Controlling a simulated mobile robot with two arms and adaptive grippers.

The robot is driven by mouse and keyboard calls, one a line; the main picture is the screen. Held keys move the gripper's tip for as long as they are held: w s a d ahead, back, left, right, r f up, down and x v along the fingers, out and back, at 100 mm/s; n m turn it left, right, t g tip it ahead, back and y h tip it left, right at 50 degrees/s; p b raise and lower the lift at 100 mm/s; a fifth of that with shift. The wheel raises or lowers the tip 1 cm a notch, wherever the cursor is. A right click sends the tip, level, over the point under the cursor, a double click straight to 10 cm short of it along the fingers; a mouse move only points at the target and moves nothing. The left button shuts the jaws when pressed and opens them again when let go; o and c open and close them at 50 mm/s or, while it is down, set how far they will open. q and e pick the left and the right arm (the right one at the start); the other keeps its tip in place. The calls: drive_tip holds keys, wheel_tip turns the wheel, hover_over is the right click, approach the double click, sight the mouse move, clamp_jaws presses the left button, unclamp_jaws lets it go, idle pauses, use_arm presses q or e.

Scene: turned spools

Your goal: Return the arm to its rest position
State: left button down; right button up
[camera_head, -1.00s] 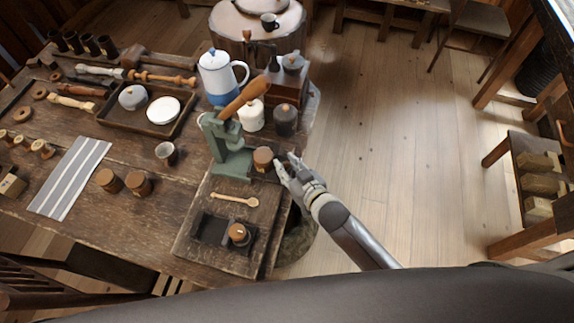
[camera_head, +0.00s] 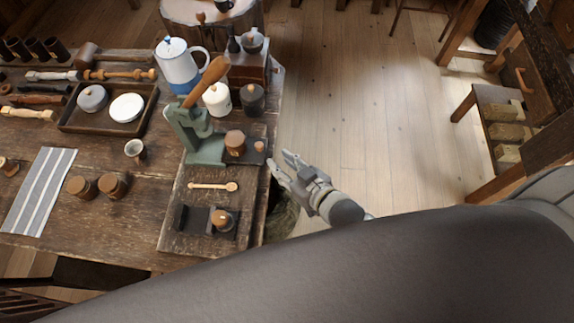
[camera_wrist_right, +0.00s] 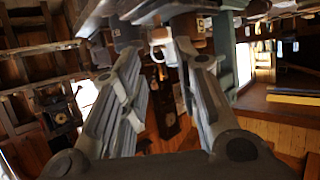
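My right gripper (camera_head: 279,162) is empty and open, its fingertips apart, just off the right edge of the workbench (camera_head: 130,219). It points up-left toward the bench and touches nothing that I can see. In the right wrist view the two fingers (camera_wrist_right: 160,62) stand apart with only blurred background between them. The green press (camera_head: 195,138) with its wooden handle and a brown wooden jar (camera_head: 235,143) at its foot stand left of the gripper, with a gap between. My left gripper is not in view.
A wooden board carries a spoon (camera_head: 212,186) and a dark tray (camera_head: 192,219) near the bench's right edge. A jug (camera_head: 180,68) and a dark canister (camera_head: 252,99) stand behind. Open floor (camera_head: 360,110) lies right of the bench; a shelf unit (camera_head: 497,120) stands farther right.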

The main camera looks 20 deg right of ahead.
drive_tip(key=shift+s+d+r, duration=0.25)
drive_tip(key=shift+s, duration=0.3)
drive_tip(key=s+d+f+m+g+h+b, duration=0.1)
drive_tip(key=s+d+f+g+h, duration=0.2)
drive_tip(key=f, duration=1)
drive_tip(key=s+d+f+g+b, duration=0.15)
drive_tip(key=s+d+f, duration=0.35)
drive_tip(key=f, duration=0.9)
drive_tip(key=s+d+f+g+h, duration=0.1)
drive_tip(key=s+d+f+g, duration=0.1)
drive_tip(key=s+f, duration=0.6)
drive_tip(key=s+d+f+m+g+h+b, duration=0.1)
drive_tip(key=s+f+g, duration=0.4)
drive_tip(key=s, duration=1)
wheel_tip(320, 180, down, 3)
drive_tip(key=shift+s+d+f, duration=0.2)
drive_tip(key=shift+s+d, duration=0.1)
drive_tip(key=shift+d, duration=0.6)
